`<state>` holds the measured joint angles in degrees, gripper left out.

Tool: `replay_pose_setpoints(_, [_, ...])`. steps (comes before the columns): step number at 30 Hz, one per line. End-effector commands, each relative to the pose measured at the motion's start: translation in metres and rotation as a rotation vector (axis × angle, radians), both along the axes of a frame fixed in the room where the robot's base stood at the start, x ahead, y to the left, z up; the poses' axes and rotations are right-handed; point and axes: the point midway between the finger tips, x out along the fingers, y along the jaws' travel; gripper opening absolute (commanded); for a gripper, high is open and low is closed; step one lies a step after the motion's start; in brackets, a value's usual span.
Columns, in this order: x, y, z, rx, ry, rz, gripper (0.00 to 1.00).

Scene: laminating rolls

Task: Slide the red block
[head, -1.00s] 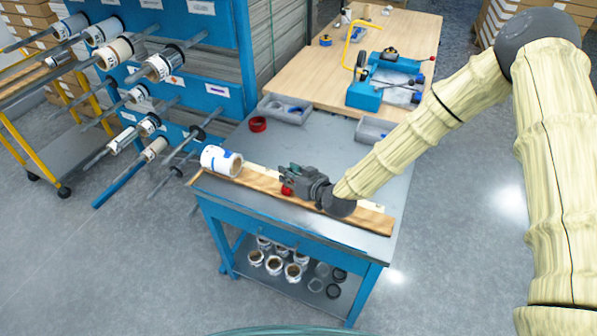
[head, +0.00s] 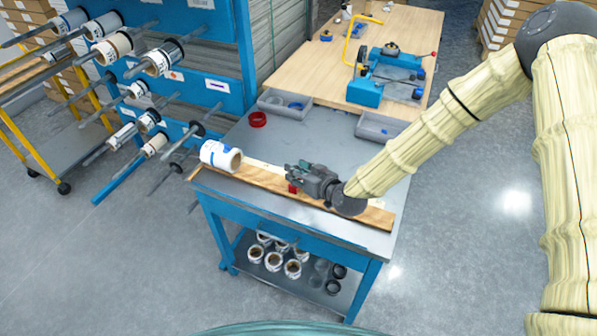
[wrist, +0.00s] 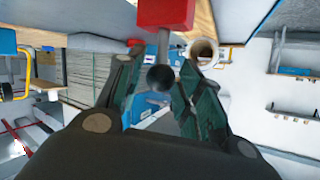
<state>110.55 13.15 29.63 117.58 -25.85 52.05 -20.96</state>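The red block (head: 293,188) is on the long wooden board (head: 255,178) along the front of the table, just below my gripper (head: 292,172) in the head view. My gripper partly covers it there. In the wrist view the red block (wrist: 166,13) is at the top centre, with a grey stem and a dark ball (wrist: 160,78) extending from it. The two fingers of my gripper (wrist: 159,76) are apart, one on each side of the stem and ball. I cannot tell whether either finger touches them.
A white roll (head: 215,155) lies at the board's left end. A red ring (head: 257,119) and grey bins (head: 284,103) are behind. A blue device (head: 372,83) stands on the wooden bench. The grey tabletop behind the board is mostly clear.

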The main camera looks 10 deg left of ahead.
Motion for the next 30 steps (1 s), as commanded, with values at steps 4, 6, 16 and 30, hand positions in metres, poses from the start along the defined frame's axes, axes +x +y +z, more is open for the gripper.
replay_pose_setpoints(4, [-0.005,-0.004,0.003,0.000,0.000,0.000,0.36])
replay_pose_setpoints(6, [-0.009,-0.010,0.006,0.000,-0.001,-0.001,0.36])
replay_pose_setpoints(16, [-0.049,-0.047,0.028,0.000,0.001,-0.001,0.36])
replay_pose_setpoints(30, [-0.081,-0.077,0.045,0.001,0.001,0.000,0.36])
